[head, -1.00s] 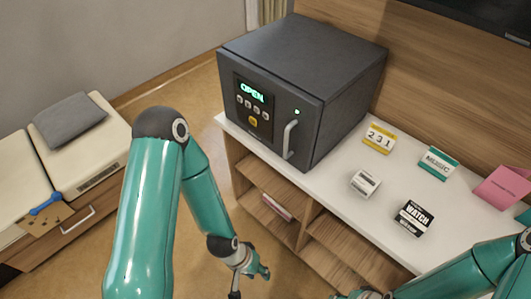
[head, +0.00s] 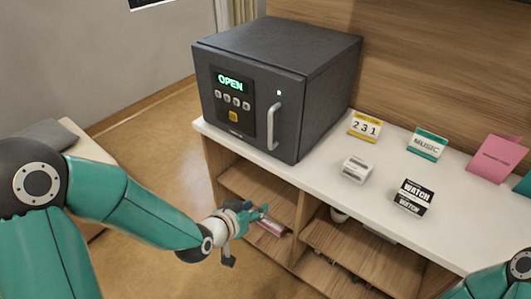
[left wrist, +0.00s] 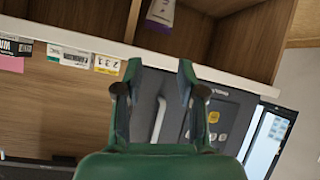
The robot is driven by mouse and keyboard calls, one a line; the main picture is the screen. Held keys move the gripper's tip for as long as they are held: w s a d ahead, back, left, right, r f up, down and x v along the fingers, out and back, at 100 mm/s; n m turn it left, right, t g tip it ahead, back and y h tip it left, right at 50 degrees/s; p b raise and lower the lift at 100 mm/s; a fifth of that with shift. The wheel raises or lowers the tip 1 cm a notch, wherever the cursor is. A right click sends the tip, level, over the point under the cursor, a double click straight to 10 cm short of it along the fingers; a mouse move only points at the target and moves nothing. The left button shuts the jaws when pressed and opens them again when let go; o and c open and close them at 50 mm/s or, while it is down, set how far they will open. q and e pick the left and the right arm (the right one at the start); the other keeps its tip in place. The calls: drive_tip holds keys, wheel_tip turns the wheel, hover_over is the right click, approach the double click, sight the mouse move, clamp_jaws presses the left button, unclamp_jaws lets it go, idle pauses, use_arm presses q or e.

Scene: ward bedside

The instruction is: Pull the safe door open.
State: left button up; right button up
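The dark grey safe (head: 310,55) stands on the white counter, its door (head: 290,130) looking closed. Its display (head: 230,83) reads OPEN in green, and a small green light is lit above the upright silver handle (head: 272,125). My left gripper (head: 256,211) is below and in front of the safe, near the counter's open shelves, apart from the handle. In the left wrist view the picture is turned over; my left gripper's fingers (left wrist: 160,82) are spread and empty, with the handle (left wrist: 158,120) seen between them. My right gripper is out of view.
The white counter (head: 330,205) carries a yellow 231 card (head: 365,127), a MUSIC card (head: 427,144), a WATCH box (head: 412,197), a small white box (head: 357,168) and a pink card (head: 496,158). Open wooden shelves lie below. The floor left of the safe is clear.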

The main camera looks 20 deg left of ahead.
sight(269, 132)
use_arm(q)
drive_tip(key=a+r+m+t+b, duration=0.25)
drive_tip(key=r+t+b, duration=0.4)
drive_tip(key=r, duration=0.55)
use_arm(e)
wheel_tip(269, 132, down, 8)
use_arm(q)
drive_tip(key=shift+n, duration=0.45)
drive_tip(key=w+p, duration=0.3)
drive_tip(key=w, duration=0.2)
drive_tip(key=w+d+p, duration=0.1)
drive_tip(key=w+p, duration=0.2)
drive_tip(key=w, duration=0.3)
drive_tip(key=w+p, duration=0.4)
drive_tip(key=w, duration=0.2)
drive_tip(key=shift+d+r, duration=0.25)
drive_tip(key=shift+d, duration=0.15)
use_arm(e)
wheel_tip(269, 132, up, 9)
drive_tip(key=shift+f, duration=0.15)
use_arm(q)
clamp_jaws()
